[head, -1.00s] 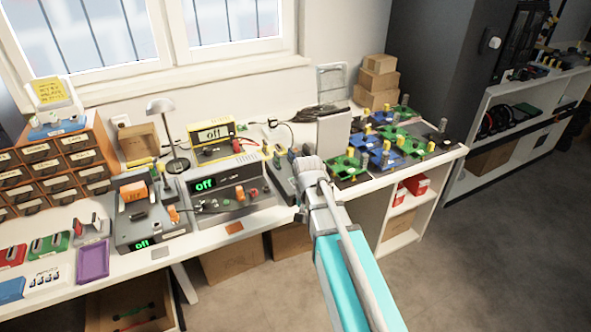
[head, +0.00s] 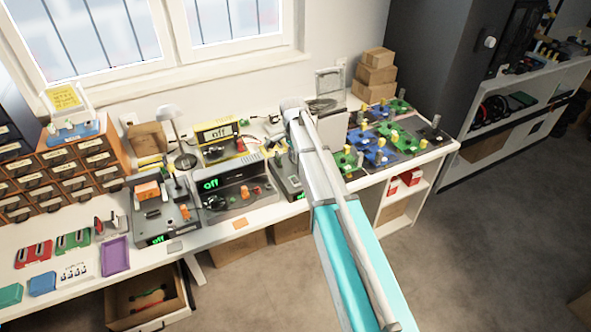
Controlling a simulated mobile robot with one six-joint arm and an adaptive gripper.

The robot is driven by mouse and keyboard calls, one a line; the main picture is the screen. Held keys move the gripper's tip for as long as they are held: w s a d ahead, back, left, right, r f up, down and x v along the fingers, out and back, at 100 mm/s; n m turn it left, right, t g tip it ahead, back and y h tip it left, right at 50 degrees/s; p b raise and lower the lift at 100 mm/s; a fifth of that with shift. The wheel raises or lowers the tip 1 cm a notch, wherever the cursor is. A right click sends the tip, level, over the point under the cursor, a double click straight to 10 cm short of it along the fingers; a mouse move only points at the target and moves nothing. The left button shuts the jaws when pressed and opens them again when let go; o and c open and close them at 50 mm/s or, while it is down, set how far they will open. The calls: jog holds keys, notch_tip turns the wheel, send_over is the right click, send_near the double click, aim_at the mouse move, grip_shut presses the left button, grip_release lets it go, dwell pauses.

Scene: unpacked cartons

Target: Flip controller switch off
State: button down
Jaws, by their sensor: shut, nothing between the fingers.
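I cannot tell which bench device is the controller. A grey unit with a large display (head: 212,184) reads "off" in green and has orange switches. A grey box (head: 150,222) to its left has levers, an orange part on top and a small green display. A dark grey box (head: 286,180) to its right has an orange-tipped lever and is partly covered by my arm. A yellow meter (head: 214,133) behind also reads "off". My arm reaches over the bench. My gripper is not visible, apparently hidden behind the arm.
Green and blue circuit boards (head: 383,142) stand right of my arm. Cartons (head: 376,75) are stacked at the back. A desk lamp (head: 181,140) stands behind the units. Orange drawers (head: 75,165) and a purple tray (head: 115,256) are at left. An open drawer (head: 150,300) juts out below.

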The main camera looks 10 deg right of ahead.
aim_at(296, 181)
jog(key=shift+m, duration=0.9)
jog(key=shift+w+a+r+p, duration=0.1)
jog(key=shift+w+r+p, duration=0.9)
jog(key=shift+w+r, duration=0.55)
jog(key=shift+f, duration=0.15)
jog(key=f+b, duration=0.4)
jog(key=s+f+b, duration=0.1)
jog(key=f+b, duration=0.8)
jog(key=b, duration=0.1)
jog(key=shift+s+d+f, duration=0.2)
jog(key=shift+s+f, duration=0.1)
jog(key=shift+f, duration=0.05)
jog(key=shift+d, duration=0.1)
